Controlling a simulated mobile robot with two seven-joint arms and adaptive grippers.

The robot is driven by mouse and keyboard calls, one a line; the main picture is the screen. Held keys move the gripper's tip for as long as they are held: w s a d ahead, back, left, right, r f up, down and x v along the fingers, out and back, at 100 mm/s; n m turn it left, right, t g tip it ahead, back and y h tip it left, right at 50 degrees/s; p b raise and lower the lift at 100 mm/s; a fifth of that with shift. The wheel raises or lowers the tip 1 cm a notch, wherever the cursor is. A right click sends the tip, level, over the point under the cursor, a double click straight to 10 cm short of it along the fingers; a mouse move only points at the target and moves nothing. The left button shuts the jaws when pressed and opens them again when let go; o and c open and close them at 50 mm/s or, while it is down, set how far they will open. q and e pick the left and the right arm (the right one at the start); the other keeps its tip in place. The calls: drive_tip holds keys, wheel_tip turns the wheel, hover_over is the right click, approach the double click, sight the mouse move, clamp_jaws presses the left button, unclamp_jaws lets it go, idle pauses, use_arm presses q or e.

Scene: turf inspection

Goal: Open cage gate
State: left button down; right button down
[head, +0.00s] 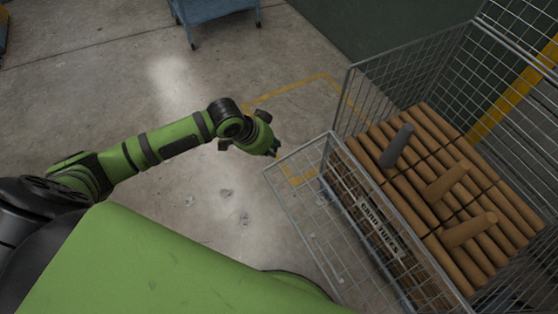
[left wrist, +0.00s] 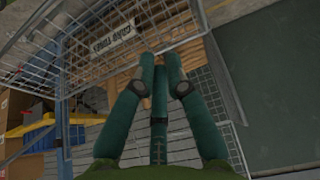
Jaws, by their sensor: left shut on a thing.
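The wire cage (head: 348,95) stands at the right, with light mesh walls and several brown card tubes stacked inside. Its mesh gate (head: 300,200) stands out at an angle from the cage front, leaving a gap to the load. My left gripper (head: 274,150) is at the gate's upper outer corner, shut on its edge. In the left wrist view the green fingers (left wrist: 162,66) close together beside the gate mesh (left wrist: 90,35); the exact contact is hidden. My right gripper is not in view.
A white label reading CARD TUBES (head: 379,226) shows on the cage front. A blue cart (head: 215,8) stands at the back.

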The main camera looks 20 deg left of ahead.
use_arm(q)
wheel_tip(320, 180, down, 9)
drive_tip(key=w+d, duration=0.1)
drive_tip(key=shift+w+r, duration=0.15)
wheel_tip(320, 180, down, 7)
drive_tip(key=s+a+b, duration=0.1)
drive_tip(key=b, duration=0.2)
drive_tip(key=shift+s+a, duration=0.2)
drive_tip(key=shift+s, duration=0.2)
drive_tip(key=shift+r, duration=0.15)
